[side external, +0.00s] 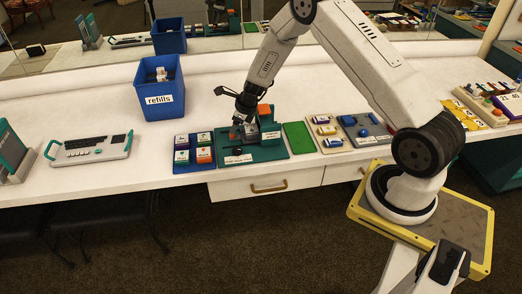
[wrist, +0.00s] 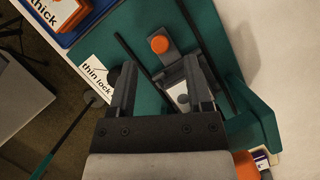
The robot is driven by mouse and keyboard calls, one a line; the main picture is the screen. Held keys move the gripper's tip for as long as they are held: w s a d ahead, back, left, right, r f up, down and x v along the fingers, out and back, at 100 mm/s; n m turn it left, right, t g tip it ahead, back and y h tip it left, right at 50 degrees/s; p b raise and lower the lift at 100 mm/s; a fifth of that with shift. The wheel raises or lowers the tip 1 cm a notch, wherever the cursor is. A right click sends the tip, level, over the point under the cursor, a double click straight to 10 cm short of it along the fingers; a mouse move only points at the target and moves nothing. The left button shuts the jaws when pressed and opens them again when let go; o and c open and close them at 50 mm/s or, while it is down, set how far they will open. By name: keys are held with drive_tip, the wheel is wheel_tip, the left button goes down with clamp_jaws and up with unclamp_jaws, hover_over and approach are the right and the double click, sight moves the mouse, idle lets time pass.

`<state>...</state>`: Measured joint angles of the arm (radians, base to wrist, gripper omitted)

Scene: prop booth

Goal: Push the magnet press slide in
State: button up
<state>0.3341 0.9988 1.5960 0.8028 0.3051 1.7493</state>
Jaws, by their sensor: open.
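The magnet press has a teal base (side external: 262,153) on the white counter. In the wrist view its teal surface (wrist: 140,30) carries a grey piece with an orange round knob (wrist: 159,44) and dark rails. A pale plate with a dark knob (wrist: 182,98) lies nearer my palm; which part is the slide, I cannot tell for sure. Contact cannot be told. In the side view my gripper (side external: 240,118) partly hides the press.
A blue tray (side external: 177,167) with several labelled boxes sits left of the press. A blue "refills" bin (side external: 150,102) stands behind left. A green mat (side external: 299,138) and a tray of small parts (side external: 328,144) are to the right. A keyboard-like device (side external: 90,149) lies far left.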

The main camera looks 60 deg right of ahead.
drive_tip(key=shift+v, duration=1.9)
drive_tip(key=w+n+g, duration=0.1)
drive_tip(key=n, duration=0.5)
drive_tip(key=w+a+n+g, duration=0.1)
drive_tip(key=n, duration=0.6)
drive_tip(key=w+n+g, duration=0.1)
drive_tip(key=n+g, duration=0.1)
drive_tip(key=n, duration=0.4)
drive_tip(key=shift+w+a+r+h, duration=0.15)
drive_tip(key=shift+a+h, duration=0.1)
drive_tip(key=shift+h, duration=0.15)
drive_tip(key=n, duration=0.2)
drive_tip(key=shift+w+d+r+n+g+h, duration=0.1)
drive_tip(key=shift+d+r+n+g+h, duration=0.05)
drive_tip(key=shift+d+n+g+h, duration=0.15)
drive_tip(key=shift+f, duration=3.95)
